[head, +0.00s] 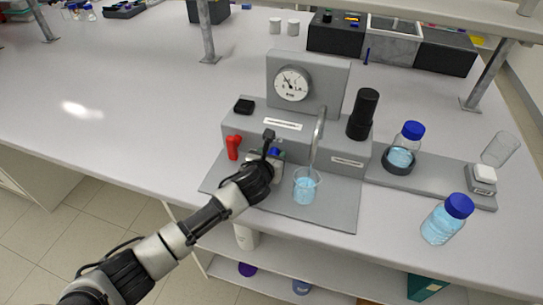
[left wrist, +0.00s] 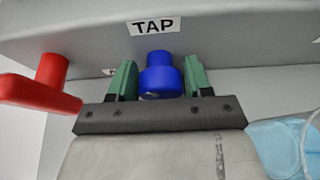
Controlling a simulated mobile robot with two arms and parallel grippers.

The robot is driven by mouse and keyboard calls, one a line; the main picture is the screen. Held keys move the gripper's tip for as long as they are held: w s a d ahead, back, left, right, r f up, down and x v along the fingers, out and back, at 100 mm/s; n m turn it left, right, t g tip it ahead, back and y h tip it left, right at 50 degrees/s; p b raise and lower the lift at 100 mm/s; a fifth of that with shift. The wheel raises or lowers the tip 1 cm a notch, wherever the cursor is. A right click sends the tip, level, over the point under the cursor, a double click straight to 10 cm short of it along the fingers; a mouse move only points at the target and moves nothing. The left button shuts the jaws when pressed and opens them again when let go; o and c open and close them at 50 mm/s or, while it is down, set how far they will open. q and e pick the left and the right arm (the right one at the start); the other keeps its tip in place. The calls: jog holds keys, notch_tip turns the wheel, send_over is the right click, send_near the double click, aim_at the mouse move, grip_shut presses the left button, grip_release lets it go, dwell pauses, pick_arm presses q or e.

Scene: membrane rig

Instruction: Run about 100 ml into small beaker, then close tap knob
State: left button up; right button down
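The blue tap knob (left wrist: 160,78) sticks out of the grey rig under the "TAP" label. In the head view my left gripper (head: 268,162) is at the rig's front and hides most of the knob. The small beaker (head: 305,188) stands under the curved metal spout (head: 317,140) with light blue liquid in more than half of it. The beaker also shows at the right of the left wrist view (left wrist: 280,145). I cannot make out a stream. My right gripper is not in view.
A red lever (head: 233,147) is left of the knob. The rig carries a pressure gauge (head: 292,84) and a black cylinder (head: 363,113).

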pick_arm(q)
jog(key=c, duration=0.4)
jog(key=shift+r+m+y+p, duration=0.2)
jog(key=shift+m+y+p, duration=0.55)
jog(key=shift+p, duration=0.85)
jog(key=shift+c, duration=0.2)
jog(key=shift+d+f+m+t+y+p, duration=0.15)
jog(key=shift+m+t+y+p, duration=0.35)
jog(key=shift+m+p, duration=0.6)
jog(key=shift+f+m+y+p, duration=0.1)
jog(key=shift+m+y+p, duration=0.15)
jog(key=shift+m+p, duration=0.2)
jog(key=shift+t, duration=0.3)
jog(key=shift+s, duration=0.1)
jog(key=o, duration=0.9)
jog(key=shift+s+f, duration=0.15)
